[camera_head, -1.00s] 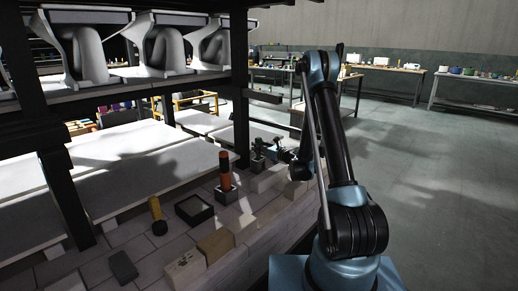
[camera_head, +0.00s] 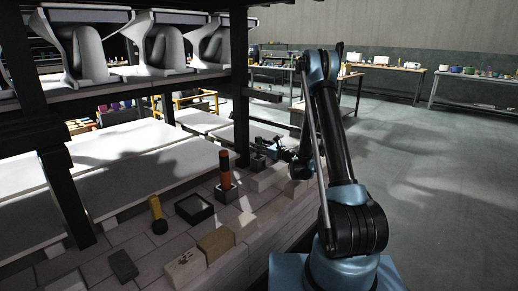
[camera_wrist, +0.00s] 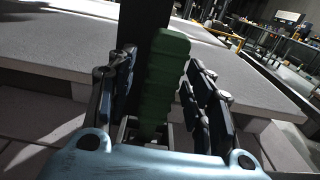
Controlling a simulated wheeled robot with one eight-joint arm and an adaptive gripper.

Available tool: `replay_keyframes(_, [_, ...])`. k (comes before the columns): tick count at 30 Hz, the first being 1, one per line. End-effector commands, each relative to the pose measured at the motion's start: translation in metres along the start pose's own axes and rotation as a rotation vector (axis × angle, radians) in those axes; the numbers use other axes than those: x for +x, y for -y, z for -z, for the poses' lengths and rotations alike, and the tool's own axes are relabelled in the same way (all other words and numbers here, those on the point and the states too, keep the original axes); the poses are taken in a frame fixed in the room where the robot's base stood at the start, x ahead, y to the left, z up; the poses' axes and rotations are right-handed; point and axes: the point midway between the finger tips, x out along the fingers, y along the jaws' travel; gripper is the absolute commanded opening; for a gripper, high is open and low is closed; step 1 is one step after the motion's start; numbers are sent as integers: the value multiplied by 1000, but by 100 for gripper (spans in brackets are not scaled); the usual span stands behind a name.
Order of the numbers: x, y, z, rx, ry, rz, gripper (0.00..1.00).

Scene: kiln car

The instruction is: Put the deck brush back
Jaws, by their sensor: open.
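A green ridged handle (camera_wrist: 165,85) stands upright between the fingers of my gripper (camera_wrist: 160,62) in the wrist view. The fingers are open, one on each side, with visible gaps. In the head view my gripper (camera_head: 272,148) is at the far end of the brick ledge, over a small dark holder (camera_head: 258,163), and largely hides the green handle. A yellow-handled tool with a dark end (camera_head: 157,213) and an orange-and-black handle in a grey holder (camera_head: 225,172) stand nearer. I cannot tell from shape which one is the deck brush.
A dark open tray (camera_head: 194,208), a dark block (camera_head: 123,265) and tan blocks (camera_head: 216,244) sit on the ledge. A black post (camera_head: 240,80) rises close to my gripper. Pale slabs (camera_head: 150,165) lie left; open floor lies right.

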Motion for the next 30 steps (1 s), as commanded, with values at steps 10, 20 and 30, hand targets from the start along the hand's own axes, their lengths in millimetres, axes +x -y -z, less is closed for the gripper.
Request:
replay_keyframes(10, [0, 0, -1, 0, 0, 0, 47])
replay_keyframes(20, [0, 0, -10, 0, 0, 0, 47])
replay_keyframes(30, [0, 0, -21, 0, 0, 0, 47])
